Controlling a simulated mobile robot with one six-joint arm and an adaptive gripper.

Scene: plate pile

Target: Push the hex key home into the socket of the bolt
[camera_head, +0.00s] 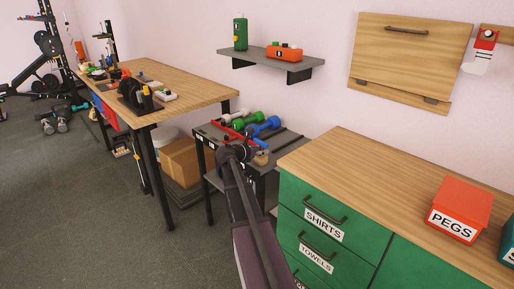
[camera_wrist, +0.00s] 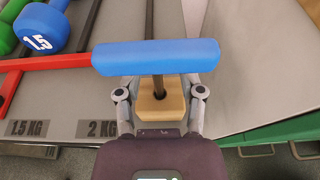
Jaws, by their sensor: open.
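A blue bar-shaped handle (camera_wrist: 156,57) lies across the wrist view, with a dark shaft (camera_wrist: 158,82) below it; it looks like the T-handle of the hex key. The shaft meets a dark hole in a wooden block (camera_wrist: 172,105), which also shows in the head view (camera_head: 262,158). I cannot tell how deep it sits. My gripper (camera_wrist: 160,88) is open, its fingers on either side of the shaft and block, tips partly hidden by the handle. In the head view my gripper (camera_head: 236,152) is over the grey rack. I cannot make out a bolt or its socket.
A blue dumbbell (camera_wrist: 50,27) and a red bar (camera_wrist: 45,62) lie on the grey rack (camera_wrist: 60,105) at left. A green dumbbell (camera_wrist: 8,38) is beyond them. The green drawer cabinet (camera_head: 335,215) stands close on the right, a wooden bench (camera_head: 190,85) on the left.

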